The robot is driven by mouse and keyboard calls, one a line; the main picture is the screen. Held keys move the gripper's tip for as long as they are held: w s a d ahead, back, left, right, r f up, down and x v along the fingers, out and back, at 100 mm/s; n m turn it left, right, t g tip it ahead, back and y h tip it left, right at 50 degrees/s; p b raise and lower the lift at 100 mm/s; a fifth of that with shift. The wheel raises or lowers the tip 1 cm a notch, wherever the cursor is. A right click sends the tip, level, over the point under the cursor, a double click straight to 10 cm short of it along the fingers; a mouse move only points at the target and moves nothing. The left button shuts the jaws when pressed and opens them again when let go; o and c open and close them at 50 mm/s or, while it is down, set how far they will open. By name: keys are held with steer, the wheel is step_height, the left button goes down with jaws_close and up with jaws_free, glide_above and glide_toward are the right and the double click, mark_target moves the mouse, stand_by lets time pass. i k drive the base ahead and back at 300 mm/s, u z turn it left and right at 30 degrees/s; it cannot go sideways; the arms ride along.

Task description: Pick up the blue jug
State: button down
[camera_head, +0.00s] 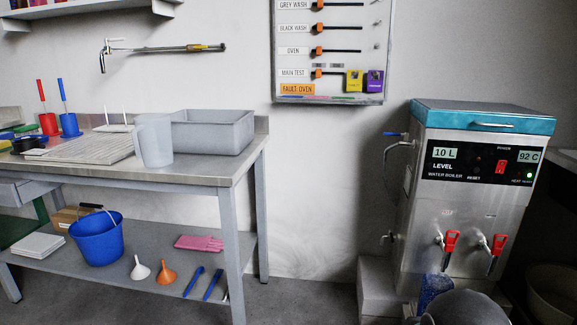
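A mottled blue object (434,289), possibly the blue jug, shows under the left tap of the water boiler. Only its upper part is visible; a dark grey rounded part of my arm covers the rest. I cannot tell whether it is held or stands free. A pale grey-blue, translucent jug with a handle (155,142) stands upright on the workbench, in front of a grey basin. My gripper's fingers are not visible, so I cannot see what they touch.
The steel water boiler (470,190) with red-handled taps stands at right, its display reading 92 C. The workbench (215,180) is at left. Its lower shelf holds a blue bucket (97,243), funnels (140,268) and pink gloves (199,243). Floor between bench and boiler is clear.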

mark_target(434, 283)
steer(key=z, duration=0.55)
steer(key=k, duration=1.2)
steer(key=u, duration=0.2)
steer(key=i, duration=0.7)
steer(key=u, duration=0.35)
